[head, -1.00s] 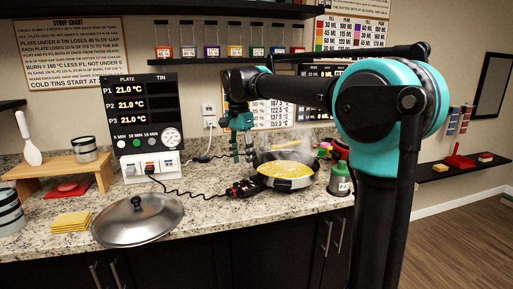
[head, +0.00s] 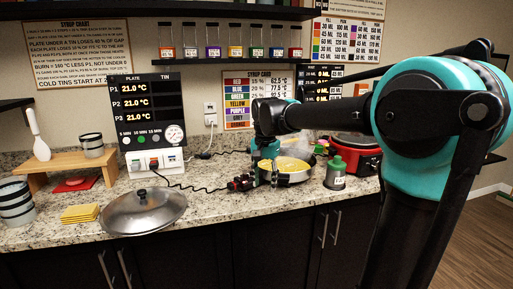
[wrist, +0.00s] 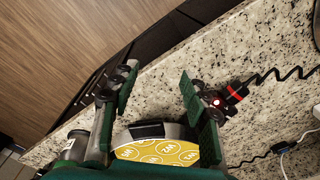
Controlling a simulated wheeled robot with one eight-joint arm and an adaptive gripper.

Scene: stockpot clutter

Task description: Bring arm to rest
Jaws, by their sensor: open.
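My gripper (head: 266,172) is at the end of my arm, low over the counter, in front of the left part of a metal pan (head: 297,178) with yellow contents, hiding some of it. In the wrist view my gripper (wrist: 160,92) has its two green fingers wide apart, with nothing held between them. A yellow printed surface (wrist: 160,152) shows below and between the fingers. I cannot tell whether the gripper touches the pan.
A domed lid (head: 145,212) lies on the granite counter (head: 225,203). A grey-green canister (head: 336,172) and a red cooker (head: 357,155) stand right of the pan. A dark red-black device (head: 241,182) with a cord is left of the gripper. The front middle counter is clear.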

